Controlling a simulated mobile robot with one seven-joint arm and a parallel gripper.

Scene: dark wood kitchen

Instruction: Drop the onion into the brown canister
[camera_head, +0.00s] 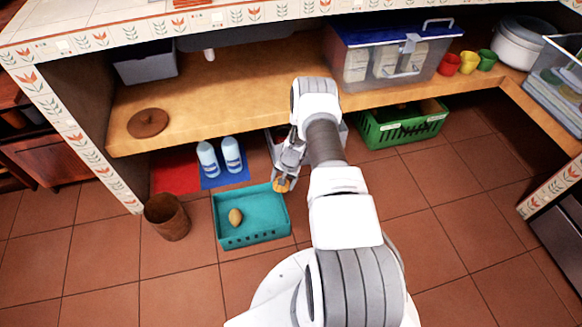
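The brown canister (166,217) stands upright on the tiled floor at left, its open top showing. A teal crate (254,239) is on the floor to its right. My gripper (282,181) points down at the crate's back right corner. A small orange-brown round thing, which looks like the onion (283,186), is at its fingertips and partly covered by them. Whether the fingers are closed on it is too small to tell. A tan, potato-like item (235,217) lies in the crate, apart from my gripper.
A green crate (402,125) is under the shelf (220,98). A brown lid (148,123) lies on the shelf. Floor at front left is clear.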

